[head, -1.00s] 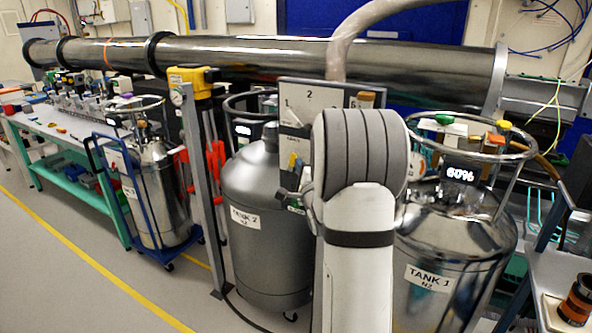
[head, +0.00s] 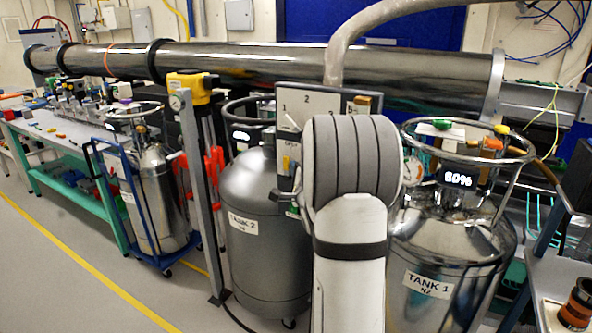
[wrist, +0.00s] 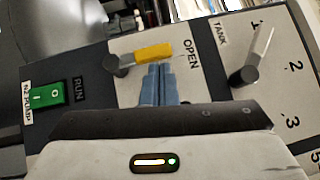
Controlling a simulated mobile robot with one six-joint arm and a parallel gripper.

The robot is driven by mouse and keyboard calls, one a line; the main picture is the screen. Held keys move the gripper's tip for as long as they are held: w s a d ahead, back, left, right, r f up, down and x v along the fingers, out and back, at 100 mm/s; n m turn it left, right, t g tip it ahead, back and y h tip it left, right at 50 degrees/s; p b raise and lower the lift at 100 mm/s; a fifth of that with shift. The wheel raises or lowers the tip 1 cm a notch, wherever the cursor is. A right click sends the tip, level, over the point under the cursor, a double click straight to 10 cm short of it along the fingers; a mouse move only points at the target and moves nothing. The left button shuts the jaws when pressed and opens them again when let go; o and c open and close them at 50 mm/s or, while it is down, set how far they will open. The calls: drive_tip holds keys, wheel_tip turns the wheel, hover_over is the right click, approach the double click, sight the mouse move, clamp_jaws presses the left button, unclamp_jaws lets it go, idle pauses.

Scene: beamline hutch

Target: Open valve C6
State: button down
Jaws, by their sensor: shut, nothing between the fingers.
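In the wrist view, a yellow lever (wrist: 153,52) extends right from a dark round pivot on a light panel (wrist: 205,80). Its free end is beside the printed word OPEN. No C6 label is readable, so I cannot tell whether this is valve C6. My gripper (wrist: 159,70) is shut and empty, its blue-grey fingertips just below the lever in the picture. I cannot tell whether they touch it. In the head view, my arm hides the gripper, the lever and part of the panel (head: 320,98).
A silver TANK selector lever (wrist: 258,48) stands right of the yellow lever, near printed numbers. A green rocker switch (wrist: 47,96) marked N2 PUMP is at left. TANK 2 (head: 262,255) and TANK 1 (head: 425,245) stand either side of my arm.

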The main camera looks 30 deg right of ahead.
drive_tip(key=s+b, duration=0.2)
drive_tip(key=s, duration=1.1)
drive_tip(key=shift+a, duration=0.4)
drive_tip(key=shift+a, duration=0.1)
drive_tip(key=s+a+f+n+g+y+p, duration=0.1)
drive_tip(key=s+a+f+n+g+p, duration=0.1)
drive_tip(key=a+n+g, duration=0.4)
drive_tip(key=s+a+f+n+g+y+p, duration=0.1)
drive_tip(key=s+a+f+n+g, duration=0.1)
drive_tip(key=a+n, duration=0.4)
drive_tip(key=s+a+f+n+g+y+p, duration=0.1)
drive_tip(key=s+a+n+g+y+p, duration=0.1)
drive_tip(key=s+a+n+g, duration=0.6)
drive_tip(key=s+a+n+y, duration=0.1)
drive_tip(key=s+a+n, duration=0.1)
drive_tip(key=s+a, duration=0.5)
drive_tip(key=shift+s+f+n, duration=0.15)
drive_tip(key=shift+s+n, duration=0.15)
drive_tip(key=shift+s, duration=0.55)
